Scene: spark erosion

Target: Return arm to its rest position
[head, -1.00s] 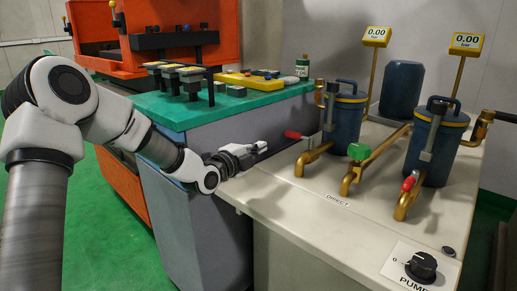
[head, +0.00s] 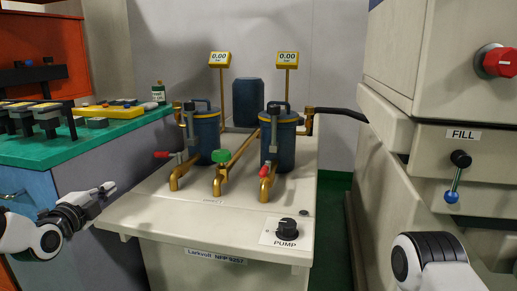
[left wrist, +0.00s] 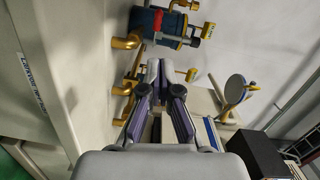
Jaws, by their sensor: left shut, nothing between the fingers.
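My left gripper (head: 108,190) is at the lower left of the head view, shut and empty. It appears by the front left corner of the beige filter unit (head: 150,215), apart from the red-handled valve lever (head: 163,154). In the left wrist view, the closed fingers (left wrist: 157,68) show with nothing between them. My right arm (head: 430,262) enters at the lower right; its gripper is out of view.
The unit carries two blue filter canisters (head: 206,135) (head: 279,145), brass pipes, a green valve handle (head: 222,157) and a black pump knob (head: 287,228). A green-topped bench (head: 60,150) stands left. A beige machine with a blue-tipped lever (head: 452,196) stands right.

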